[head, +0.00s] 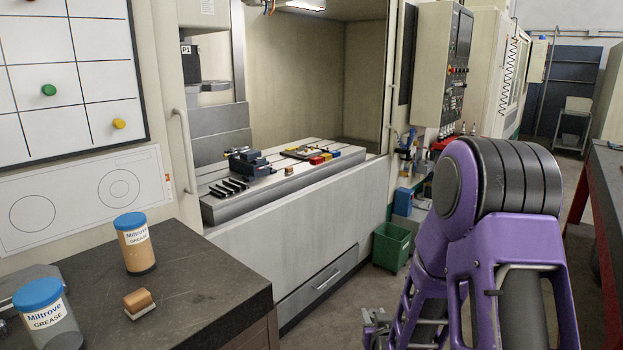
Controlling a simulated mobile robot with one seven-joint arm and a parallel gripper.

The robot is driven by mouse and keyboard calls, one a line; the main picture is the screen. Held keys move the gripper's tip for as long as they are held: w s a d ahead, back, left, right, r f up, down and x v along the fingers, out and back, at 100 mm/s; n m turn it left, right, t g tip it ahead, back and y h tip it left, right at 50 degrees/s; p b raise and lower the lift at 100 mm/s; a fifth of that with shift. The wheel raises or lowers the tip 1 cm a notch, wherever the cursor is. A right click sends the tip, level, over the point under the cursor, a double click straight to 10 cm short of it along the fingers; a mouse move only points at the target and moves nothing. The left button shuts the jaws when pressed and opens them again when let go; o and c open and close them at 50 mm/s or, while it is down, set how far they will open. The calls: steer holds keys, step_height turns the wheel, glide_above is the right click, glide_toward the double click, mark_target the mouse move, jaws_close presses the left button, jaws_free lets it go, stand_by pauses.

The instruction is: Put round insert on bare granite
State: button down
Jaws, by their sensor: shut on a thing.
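My purple and black arm (500,200) fills the right foreground, bent at a joint near the top and running down out of the picture. I cannot make out the round insert. A dark, stone-like worktop (210,300) lies at the lower left and may be the granite; its right part is bare.
Two blue-lidded grease jars (135,242) (46,318) and a brown-and-white block (139,303) stand on the worktop. Behind is a machine bed (225,207) with a dark vise (248,163) and small coloured blocks (320,158). A green bin (391,246) stands on the floor.

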steer(key=a+r+n+y, duration=0.2)
steer(key=a+r, duration=0.3)
steer(key=a, duration=0.3)
steer(key=w+a+r+n+g+y, duration=0.1)
steer(key=a+r+n+y, duration=0.1)
steer(key=a+r, duration=0.3)
steer(key=a+r+n+g+y, duration=0.1)
steer(key=a+r+n+y, duration=0.2)
steer(key=a, duration=0.8)
steer(key=shift+w+a+r+y, duration=0.15)
steer(key=shift+w+r+y, duration=0.05)
steer(key=shift+r, duration=0.25)
steer(key=shift+w+a+r+y, duration=0.1)
steer(key=shift+w+r+y, duration=0.1)
steer(key=shift+r, duration=0.25)
step_height(320, 180, up, 6)
steer(key=n+g+y, duration=0.2)
glide_above(229, 290)
steer(key=shift+r, duration=0.2)
steer(key=shift+f, duration=0.15)
step_height(229, 290, down, 9)
steer(key=b, duration=0.3)
steer(key=shift+f+b, duration=0.2)
steer(key=shift+b, duration=0.1)
steer(key=shift+f+b, duration=0.3)
steer(key=c, duration=0.5)
jaws_free()
steer(key=shift+r, duration=0.1)
steer(key=shift+c, duration=0.2)
